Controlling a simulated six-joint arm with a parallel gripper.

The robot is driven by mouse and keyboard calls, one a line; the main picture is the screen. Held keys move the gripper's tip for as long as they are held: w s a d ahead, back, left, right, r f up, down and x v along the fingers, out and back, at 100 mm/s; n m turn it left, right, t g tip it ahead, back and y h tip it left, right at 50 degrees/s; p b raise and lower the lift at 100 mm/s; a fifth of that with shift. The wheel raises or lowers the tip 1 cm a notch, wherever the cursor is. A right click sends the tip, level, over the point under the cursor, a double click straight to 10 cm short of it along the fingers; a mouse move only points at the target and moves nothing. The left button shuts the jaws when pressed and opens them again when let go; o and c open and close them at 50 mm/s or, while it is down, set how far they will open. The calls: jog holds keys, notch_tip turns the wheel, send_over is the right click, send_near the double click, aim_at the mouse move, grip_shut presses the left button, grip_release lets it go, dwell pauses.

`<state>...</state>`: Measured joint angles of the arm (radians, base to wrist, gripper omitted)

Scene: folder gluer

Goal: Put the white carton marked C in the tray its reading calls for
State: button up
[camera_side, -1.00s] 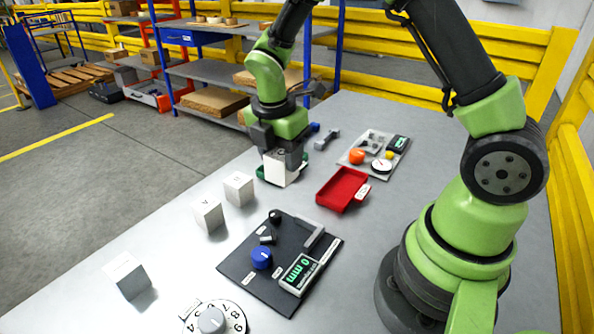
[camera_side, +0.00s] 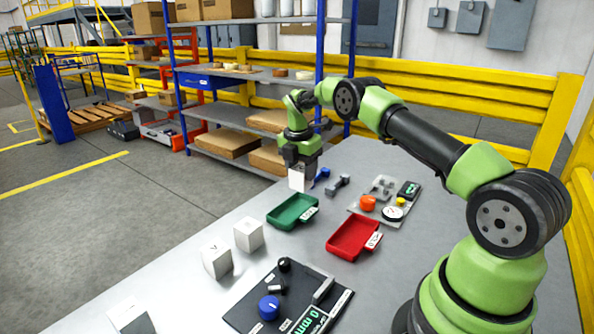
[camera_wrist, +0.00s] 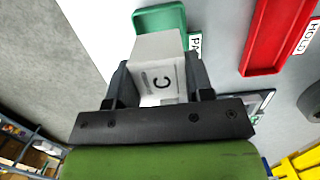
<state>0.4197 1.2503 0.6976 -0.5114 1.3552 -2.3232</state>
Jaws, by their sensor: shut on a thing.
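The white carton marked C (camera_wrist: 160,62) is between the fingers of my gripper (camera_wrist: 158,85), with its C facing the wrist camera. In the side view my gripper (camera_side: 298,172) is shut on the carton (camera_side: 297,180) and holds it up at the table's far end, beyond the green tray. The green tray (camera_side: 293,211) is empty in the side view; its label is partly hidden in the wrist view (camera_wrist: 147,18), where "PA" shows. The red tray (camera_side: 353,238) is empty too; its label reads HOLD in the wrist view (camera_wrist: 262,50).
Two white cartons (camera_side: 248,234) (camera_side: 216,260) stand left of the trays, another (camera_side: 130,318) nearer. A dark panel (camera_side: 290,300) with a blue knob and a "0 mm" display lies in front.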

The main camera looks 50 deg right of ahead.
aim_at(301, 187)
jog(key=shift+f, duration=2.8)
jog(key=o, duration=1)
jog(key=shift+r, duration=0.1)
jog(key=shift+r, duration=4.9)
